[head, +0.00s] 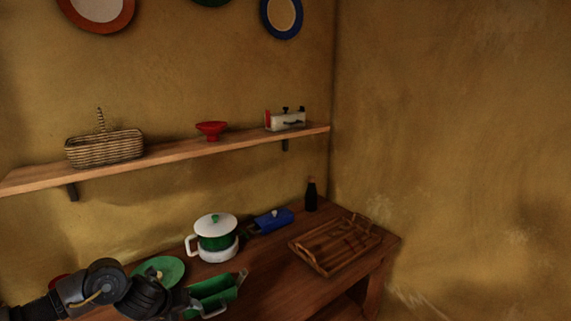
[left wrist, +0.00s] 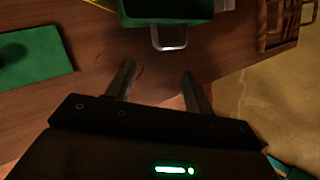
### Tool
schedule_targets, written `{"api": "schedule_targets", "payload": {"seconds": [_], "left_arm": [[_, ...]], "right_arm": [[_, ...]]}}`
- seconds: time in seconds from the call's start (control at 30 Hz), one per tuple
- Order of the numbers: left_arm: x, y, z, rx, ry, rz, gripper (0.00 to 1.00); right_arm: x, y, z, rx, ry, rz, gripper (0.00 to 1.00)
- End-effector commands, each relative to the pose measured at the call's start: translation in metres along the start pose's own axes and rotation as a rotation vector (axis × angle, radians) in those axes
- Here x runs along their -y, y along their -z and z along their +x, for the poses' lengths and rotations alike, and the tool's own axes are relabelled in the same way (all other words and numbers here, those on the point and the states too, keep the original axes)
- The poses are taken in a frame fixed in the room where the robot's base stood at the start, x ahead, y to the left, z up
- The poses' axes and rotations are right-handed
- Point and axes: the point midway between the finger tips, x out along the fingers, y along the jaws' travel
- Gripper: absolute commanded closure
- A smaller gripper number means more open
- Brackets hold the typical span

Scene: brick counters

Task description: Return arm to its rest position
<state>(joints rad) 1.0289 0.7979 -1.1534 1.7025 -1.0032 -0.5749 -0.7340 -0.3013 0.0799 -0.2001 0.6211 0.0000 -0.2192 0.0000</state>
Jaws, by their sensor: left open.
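My left arm comes in at the lower left in the head view, with its dark wrist and gripper (head: 150,298) low over the left part of the wooden counter. In the left wrist view the two fingers of my left gripper (left wrist: 156,76) are spread apart with only bare counter between them. A green container (left wrist: 165,12) with a metal handle is just beyond the fingertips, apart from them. It also shows beside my wrist in the head view (head: 213,289). My right gripper is out of view.
On the counter (head: 275,275) are a green plate (head: 160,270), a white-and-green lidded pot (head: 216,236), a blue container (head: 273,219), a dark bottle (head: 311,194) and a wooden tray (head: 312,268). Above, a shelf (head: 180,151) holds a basket (head: 104,148) and a red bowl (head: 212,130).

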Motion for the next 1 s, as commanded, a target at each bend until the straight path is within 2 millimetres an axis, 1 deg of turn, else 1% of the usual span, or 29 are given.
{"api": "schedule_targets", "payload": {"seconds": [0.03,0.07,0.1,0.17,0.2,0.27,0.3,0.37,0.4,0.47,0.5,0.57,0.6,0.7,0.8,1.0], "left_arm": [[0.024,0.030,0.012,-0.009,0.055,-0.057,0.47],[0.038,0.045,0.017,-0.007,0.088,-0.106,0.47],[0.057,0.065,0.021,-0.004,0.133,-0.182,0.47],[0.081,0.091,0.022,-0.001,0.192,-0.315,0.47],[0.093,0.108,0.022,-0.001,0.224,-0.412,0.47],[0.107,0.130,0.018,-0.005,0.262,-0.572,0.47],[0.113,0.143,0.014,-0.007,0.281,-0.687,0.47],[0.117,0.162,0.007,-0.011,0.294,-0.867,0.47],[0.115,0.173,0.002,-0.013,0.293,-0.993,0.47],[0.108,0.189,-0.007,-0.013,0.280,-1.191,0.47],[0.099,0.200,-0.013,-0.011,0.260,-1.327,0.47],[0.081,0.216,-0.021,-0.001,0.216,-1.527,0.47],[0.068,0.227,-0.027,0.009,0.182,-1.651,0.47],[0.036,0.253,-0.041,0.041,0.090,-1.907,0.47],[0.009,0.275,-0.054,0.077,0.002,-2.099,0.47],[-0.036,0.318,-0.081,0.159,-0.163,-2.391,0.47]], "right_arm": [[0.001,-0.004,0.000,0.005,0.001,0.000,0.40],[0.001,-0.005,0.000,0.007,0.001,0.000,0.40],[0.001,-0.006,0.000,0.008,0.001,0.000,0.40],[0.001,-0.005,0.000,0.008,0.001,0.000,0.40],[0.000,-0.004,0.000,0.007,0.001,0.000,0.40],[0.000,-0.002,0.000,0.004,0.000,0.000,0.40],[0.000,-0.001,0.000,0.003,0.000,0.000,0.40],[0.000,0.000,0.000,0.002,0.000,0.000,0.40],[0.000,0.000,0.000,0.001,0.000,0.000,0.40],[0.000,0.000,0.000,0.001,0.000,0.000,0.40],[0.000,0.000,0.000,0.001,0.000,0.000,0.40],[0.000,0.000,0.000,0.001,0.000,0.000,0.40],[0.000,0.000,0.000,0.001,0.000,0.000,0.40],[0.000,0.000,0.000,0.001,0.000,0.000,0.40],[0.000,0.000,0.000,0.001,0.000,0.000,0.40],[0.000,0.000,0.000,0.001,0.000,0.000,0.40]]}}
